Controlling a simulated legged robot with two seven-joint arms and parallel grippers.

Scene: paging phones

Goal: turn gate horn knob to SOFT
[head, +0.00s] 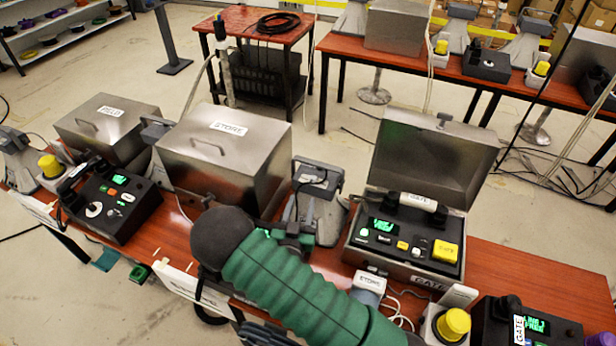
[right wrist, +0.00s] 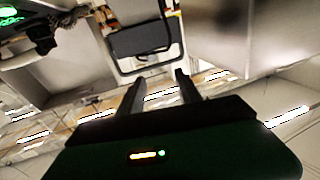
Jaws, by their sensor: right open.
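The steel box labelled GATE (head: 400,268) stands on the red table with its lid (head: 433,160) raised. Its black panel carries a green-lit display (head: 383,226), small buttons and a big yellow button (head: 445,251). A horn knob and its setting are too small to make out. My right arm crosses the front of the table. My right gripper (head: 297,228) is left of the GATE box, close to a grey device (head: 318,188), and partly hidden by the arm. In the right wrist view the right gripper (right wrist: 158,80) is open and empty, its fingers apart below a dark framed panel (right wrist: 145,40). My left gripper is not in view.
The closed STORE box (head: 225,155) and FIELD box (head: 108,125) stand to the left. A black console (head: 112,205) sits before them. At lower right are a yellow-topped device (head: 453,325) and a console with a GATE tag (head: 519,330). White cables lie near the GATE box.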

